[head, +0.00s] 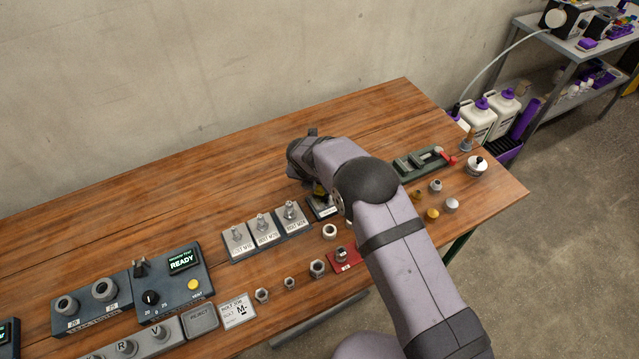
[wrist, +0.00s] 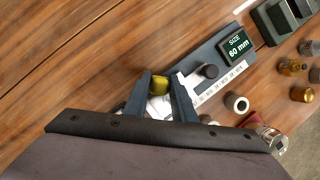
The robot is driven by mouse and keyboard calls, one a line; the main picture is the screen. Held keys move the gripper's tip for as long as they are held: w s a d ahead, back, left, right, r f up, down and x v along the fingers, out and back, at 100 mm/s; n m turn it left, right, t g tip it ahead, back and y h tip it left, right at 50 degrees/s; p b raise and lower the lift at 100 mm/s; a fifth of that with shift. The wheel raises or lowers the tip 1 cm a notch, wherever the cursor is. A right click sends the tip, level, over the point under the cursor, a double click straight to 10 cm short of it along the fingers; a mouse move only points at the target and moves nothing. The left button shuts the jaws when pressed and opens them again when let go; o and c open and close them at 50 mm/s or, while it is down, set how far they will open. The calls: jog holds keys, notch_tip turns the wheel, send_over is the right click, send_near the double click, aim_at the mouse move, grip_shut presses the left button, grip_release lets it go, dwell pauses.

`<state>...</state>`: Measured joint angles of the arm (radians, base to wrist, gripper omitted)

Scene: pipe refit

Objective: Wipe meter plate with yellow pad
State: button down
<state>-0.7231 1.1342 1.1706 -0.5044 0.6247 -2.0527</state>
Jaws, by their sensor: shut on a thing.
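My gripper (wrist: 164,80) is shut on the yellow pad (wrist: 160,85), which shows between its two fingers in the wrist view. A white surface (wrist: 159,105) lies just below the pad, partly hidden by the fingers; I cannot tell whether the pad touches it. Beside it is a dark grey meter (wrist: 208,71) with a "SIZE 60 mm" display (wrist: 235,46), a black knob and a white scale strip. In the head view my arm hides most of this meter, and a dark block with a white label (head: 326,211) shows below the gripper.
Three labelled bolt blocks (head: 263,229) stand left of the gripper. A red block (head: 344,260), nuts and loose fittings (head: 432,214) lie near the front edge. A green vise (head: 424,161) is at right. The back left of the bench (head: 150,205) is clear.

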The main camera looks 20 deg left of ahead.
aim_at(325, 201)
jog(key=shift+s+d+f+p, duration=0.15)
jog(key=shift+s+d+p, duration=0.4)
jog(key=shift+s+d, duration=0.55)
jog(key=shift+d, duration=0.1)
jog(key=shift+s+d, duration=0.95)
jog(key=shift+s, duration=0.05)
jog(key=shift+r, duration=0.2)
notch_tip(325, 201, up, 6)
jog(key=p, duration=0.6)
jog(key=shift+a, duration=0.1)
notch_tip(325, 201, up, 3)
jog(key=p, duration=0.3)
